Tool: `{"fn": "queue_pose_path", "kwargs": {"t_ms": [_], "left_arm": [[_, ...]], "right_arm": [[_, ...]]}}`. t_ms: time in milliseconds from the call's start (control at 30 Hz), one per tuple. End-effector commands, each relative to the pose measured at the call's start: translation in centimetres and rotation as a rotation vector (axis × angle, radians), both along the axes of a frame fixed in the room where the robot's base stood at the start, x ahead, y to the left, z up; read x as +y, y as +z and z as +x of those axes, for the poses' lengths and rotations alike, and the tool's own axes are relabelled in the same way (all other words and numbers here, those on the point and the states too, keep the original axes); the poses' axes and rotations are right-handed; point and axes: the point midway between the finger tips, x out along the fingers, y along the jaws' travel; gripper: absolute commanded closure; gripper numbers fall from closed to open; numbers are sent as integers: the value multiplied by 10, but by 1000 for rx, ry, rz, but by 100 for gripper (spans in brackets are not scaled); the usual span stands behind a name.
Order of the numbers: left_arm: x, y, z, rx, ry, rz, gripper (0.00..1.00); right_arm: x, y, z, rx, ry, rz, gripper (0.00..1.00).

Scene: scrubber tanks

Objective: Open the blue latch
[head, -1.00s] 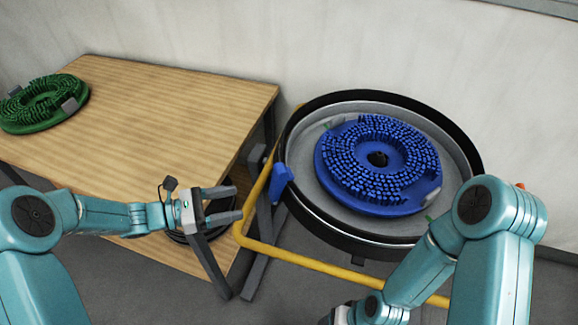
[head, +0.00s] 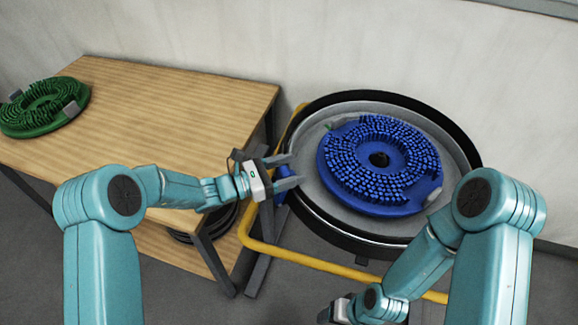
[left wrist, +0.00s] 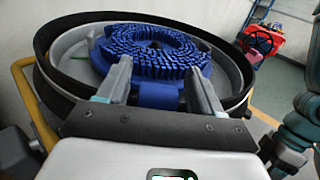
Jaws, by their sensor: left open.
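The blue latch (head: 281,193) is on the left side of the round black-rimmed tank (head: 305,213), partly hidden behind my left gripper (head: 296,170). That gripper is open, its two grey fingers pointing right over the tank's left rim. In the left wrist view, a blue block that looks like the latch (left wrist: 158,95) shows between the open fingers (left wrist: 160,66). I cannot tell whether either finger touches it. My right gripper (head: 334,313) is low at the bottom edge, partly out of frame, and its jaws are unclear.
A blue bristled disc (head: 345,180) lies in the tank. A yellow tube frame (head: 310,264) runs around the tank's front. A wooden table (head: 165,115) with a green bristled disc (head: 40,128) stands left. A red machine (left wrist: 263,40) is farther off in the wrist view.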

Motion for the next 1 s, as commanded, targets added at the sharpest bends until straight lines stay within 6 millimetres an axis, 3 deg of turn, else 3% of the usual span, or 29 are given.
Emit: {"fn": "queue_pose_path", "kwargs": {"t_ms": [333, 500, 533, 767, 1000], "left_arm": [[-2, 0, 3, -1, 1, 0, 37], [-2, 0, 3, -1, 1, 0, 93], [-1, 0, 3, -1, 1, 0, 100], [0, -1, 2, -6, 1, -13, 100], [12, -4, -2, -44, 3, -105, 100]], "right_arm": [[0, 1, 0, 0, 0, 0, 34], [0, 1, 0, 0, 0, 0, 34], [0, 1, 0, 0, 0, 0, 34], [0, -4, 0, 0, 0, 0, 34], [0, -29, 0, 0, 0, 0, 34]]}}
